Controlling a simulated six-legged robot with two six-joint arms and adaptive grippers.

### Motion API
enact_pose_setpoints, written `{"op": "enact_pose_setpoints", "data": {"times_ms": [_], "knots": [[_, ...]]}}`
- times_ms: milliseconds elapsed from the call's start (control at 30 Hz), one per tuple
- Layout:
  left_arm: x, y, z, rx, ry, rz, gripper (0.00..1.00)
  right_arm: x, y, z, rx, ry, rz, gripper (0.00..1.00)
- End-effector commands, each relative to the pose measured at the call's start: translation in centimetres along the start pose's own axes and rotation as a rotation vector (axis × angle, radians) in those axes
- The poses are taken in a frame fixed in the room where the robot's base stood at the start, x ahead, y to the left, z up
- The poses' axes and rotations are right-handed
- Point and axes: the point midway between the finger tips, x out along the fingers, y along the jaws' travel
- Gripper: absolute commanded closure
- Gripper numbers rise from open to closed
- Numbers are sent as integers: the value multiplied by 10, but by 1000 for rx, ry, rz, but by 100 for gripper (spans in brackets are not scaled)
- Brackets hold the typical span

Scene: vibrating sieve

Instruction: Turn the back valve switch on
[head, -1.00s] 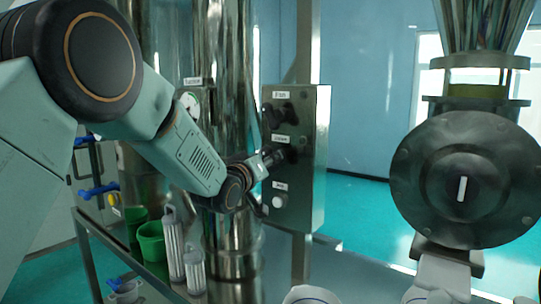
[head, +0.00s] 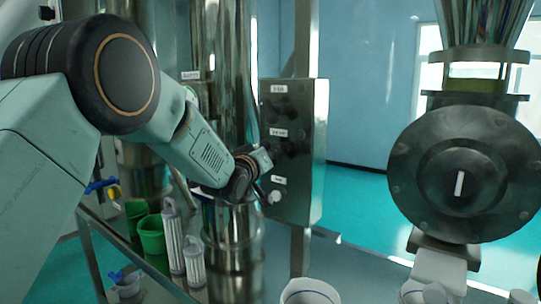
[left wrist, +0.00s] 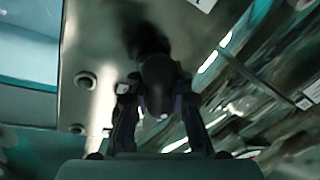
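A steel control box (head: 305,165) stands at the centre of the head view, with dark knobs and small white labels on its front. The upper knob (head: 272,113) is dim. A pale round button (head: 274,197) sits low on the box. I cannot read which switch is the back valve's. My left gripper (head: 266,158) is close to the front of the box, at mid height. In the left wrist view, a dark knob (left wrist: 160,72) lies between the spread fingers of the left gripper (left wrist: 156,92); no firm hold shows. My right gripper is out of view.
A large dark round housing (head: 465,175) stands at the right. Shiny steel columns (head: 237,75) rise behind my left arm. Green cups (head: 152,234) and clear cylinders (head: 173,240) stand at lower left, near a blue-handled valve (head: 98,187).

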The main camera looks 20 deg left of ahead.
Motion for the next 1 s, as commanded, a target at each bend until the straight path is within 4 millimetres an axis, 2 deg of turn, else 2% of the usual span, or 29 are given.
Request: {"op": "enact_pose_setpoints", "data": {"times_ms": [33,133,567,767,1000], "knots": [[0,0,0,0,0,1,92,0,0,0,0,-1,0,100],[0,1,0,1,1,3,100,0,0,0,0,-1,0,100],[0,1,-2,39,17,10,100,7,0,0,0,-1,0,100],[0,0,-2,148,44,23,100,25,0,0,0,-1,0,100],[0,0,-2,357,88,46,100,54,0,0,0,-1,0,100]]}}
